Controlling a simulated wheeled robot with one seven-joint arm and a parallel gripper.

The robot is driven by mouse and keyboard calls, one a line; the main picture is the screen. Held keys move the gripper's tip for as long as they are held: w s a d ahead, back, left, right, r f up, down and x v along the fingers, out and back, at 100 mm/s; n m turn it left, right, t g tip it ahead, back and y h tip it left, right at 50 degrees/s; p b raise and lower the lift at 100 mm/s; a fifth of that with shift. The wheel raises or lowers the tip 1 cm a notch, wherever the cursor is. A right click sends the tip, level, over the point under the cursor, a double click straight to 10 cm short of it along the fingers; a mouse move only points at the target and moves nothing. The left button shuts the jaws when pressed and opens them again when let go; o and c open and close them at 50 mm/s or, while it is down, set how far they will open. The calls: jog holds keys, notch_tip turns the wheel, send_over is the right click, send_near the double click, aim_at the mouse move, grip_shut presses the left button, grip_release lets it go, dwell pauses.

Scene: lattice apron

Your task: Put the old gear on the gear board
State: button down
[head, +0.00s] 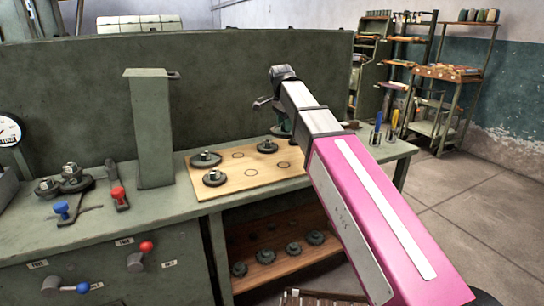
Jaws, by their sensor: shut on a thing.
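The gear board (222,187) is a light wooden plate lying on the bench, with several drawn circles on it. Three dark gears sit on it: one at back left (205,159), one at front left (214,177) and one at back right (267,146). Other circles on it show bare. More gears lie at the bench's left, one larger (72,178) and one beside it (47,187). I cannot tell which gear is the old one. My pink and grey arm reaches over the board's right side; its fingers and anything in them are hidden behind it.
A tall green post (151,130) stands left of the board. A greenish vise-like thing (281,124) is partly behind my arm. A lower shelf (262,273) holds several gears.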

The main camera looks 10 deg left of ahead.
jog(key=w+d+f, duration=0.1)
jog(key=d+f, duration=0.1)
jog(key=d, duration=0.1)
jog(key=w+d+f, duration=0.1)
jog(key=d+f, duration=0.1)
jog(key=d, duration=0.2)
jog(key=w+d+f, duration=0.1)
jog(key=d+f, duration=0.1)
jog(key=d, duration=0.2)
jog(key=shift+f, duration=2.4)
jog(key=shift+f, duration=0.15)
jog(key=c, duration=0.6)
grip_release()
jog(key=r, duration=0.4)
jog(key=a+r, duration=0.1)
jog(key=r, duration=0.3)
jog(key=s+r, duration=0.1)
jog(key=r, duration=0.3)
jog(key=shift+a+r, duration=0.1)
jog(key=shift+a, duration=0.05)
